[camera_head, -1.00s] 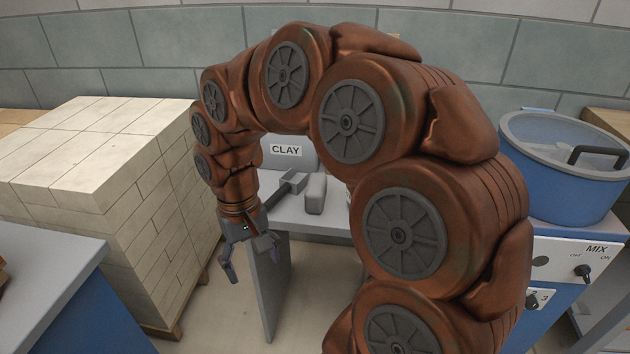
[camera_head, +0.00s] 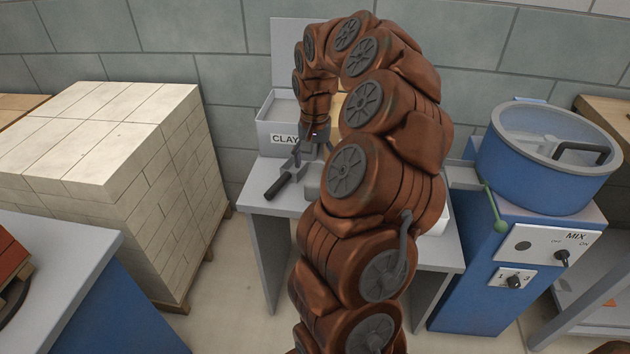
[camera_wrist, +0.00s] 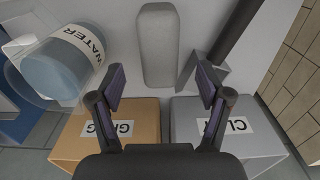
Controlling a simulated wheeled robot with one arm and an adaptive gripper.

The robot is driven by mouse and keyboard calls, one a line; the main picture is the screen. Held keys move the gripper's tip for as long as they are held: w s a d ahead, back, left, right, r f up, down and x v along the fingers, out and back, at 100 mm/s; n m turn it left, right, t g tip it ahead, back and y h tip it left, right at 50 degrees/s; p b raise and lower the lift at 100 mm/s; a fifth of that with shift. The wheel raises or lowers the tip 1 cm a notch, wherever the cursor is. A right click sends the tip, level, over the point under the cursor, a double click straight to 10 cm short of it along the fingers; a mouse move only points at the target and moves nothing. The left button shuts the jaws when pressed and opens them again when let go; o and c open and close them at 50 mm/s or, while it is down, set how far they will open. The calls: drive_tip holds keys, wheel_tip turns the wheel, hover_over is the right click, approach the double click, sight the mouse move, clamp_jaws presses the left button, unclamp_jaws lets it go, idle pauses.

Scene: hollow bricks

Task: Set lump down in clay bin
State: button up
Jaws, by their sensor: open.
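The lump is probably the pale grey rounded block (camera_wrist: 158,45) in the wrist view, lying on the light grey table. It is ahead of my gripper (camera_wrist: 160,85), whose two fingers are spread wide with the block's near end between their lines and nothing clasped. In the head view my gripper (camera_head: 313,150) hangs over the table in front of the clay bin, partly hidden. The clay bin (camera_head: 264,140) is a grey box labelled CLAY at the back of the table, with a raised panel behind it. It also shows at lower right in the wrist view (camera_wrist: 262,148).
A trowel-like tool (camera_head: 280,186) with a dark handle lies beside the block. The wrist view shows an orange-brown bin (camera_wrist: 75,145) left of the clay bin and a WATER container (camera_wrist: 55,70). A blue mixer (camera_head: 540,185) stands right, stacked pale bricks (camera_head: 110,140) left.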

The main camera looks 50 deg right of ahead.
sight(315, 173)
drive_tip(key=shift+s+f, duration=0.1)
drive_tip(key=shift+f, duration=2.55)
drive_tip(key=shift+a, duration=0.1)
drive_tip(key=shift+c, duration=0.3)
clamp_jaws()
